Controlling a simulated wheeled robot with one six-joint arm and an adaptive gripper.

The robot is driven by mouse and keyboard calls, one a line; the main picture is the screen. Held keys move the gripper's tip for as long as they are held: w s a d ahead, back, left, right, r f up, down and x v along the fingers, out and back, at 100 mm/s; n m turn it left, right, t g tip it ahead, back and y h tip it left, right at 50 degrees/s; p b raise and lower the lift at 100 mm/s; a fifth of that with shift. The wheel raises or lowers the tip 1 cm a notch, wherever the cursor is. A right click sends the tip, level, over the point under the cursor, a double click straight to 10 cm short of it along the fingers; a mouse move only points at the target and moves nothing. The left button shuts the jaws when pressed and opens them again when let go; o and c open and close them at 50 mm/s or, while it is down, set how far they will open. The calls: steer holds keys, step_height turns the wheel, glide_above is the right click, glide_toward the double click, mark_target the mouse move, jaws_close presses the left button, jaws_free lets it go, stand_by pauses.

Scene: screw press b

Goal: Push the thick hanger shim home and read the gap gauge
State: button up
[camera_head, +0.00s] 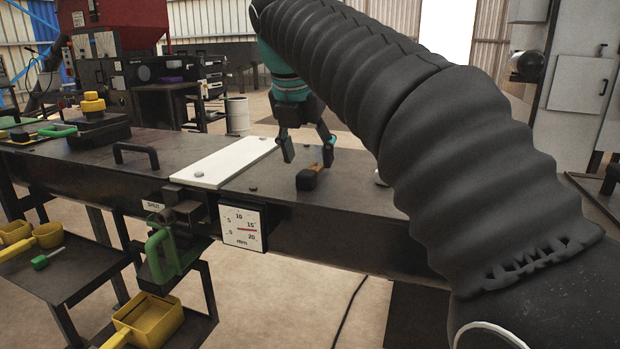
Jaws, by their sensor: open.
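My gripper (307,158) hangs fingers-down over the trough lid, its two dark fingers apart and empty. Just below and between them, a small dark block with a tan-brown part (307,179) lies on the lid; I cannot tell whether it is the thick hanger shim. No gripper contact with it is clear. The gap gauge (241,226) is a white square face marked in mm on the trough's front side. Its red needle points right, close to the 15 mark. No other part is clearly the shim.
A white plate (225,162) crosses the lid left of my gripper. A black handle (136,154) stands farther left. A green handle (161,254) hangs under a "SHUT" label (153,206). Yellow scoops (145,321) rest on low shelves. My sleeved arm hides the right side.

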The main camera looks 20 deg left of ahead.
mark_target(309, 169)
steer(key=b+x, duration=0.1)
steer(key=x, duration=0.2)
steer(key=shift+w+f, duration=0.1)
steer(key=shift+f, duration=0.25)
steer(key=shift+a, duration=0.1)
jaws_close()
steer(key=shift+r, duration=0.1)
steer(key=r, duration=0.1)
steer(key=r+p, duration=0.1)
steer(key=r, duration=0.1)
steer(key=r+p, duration=0.1)
steer(key=shift+d+r, duration=0.35)
steer(key=s+d+r, duration=0.3)
steer(key=d+r, duration=0.3)
steer(key=d, duration=0.4)
steer(key=shift+s+d, duration=0.25)
steer(key=shift+s, duration=0.05)
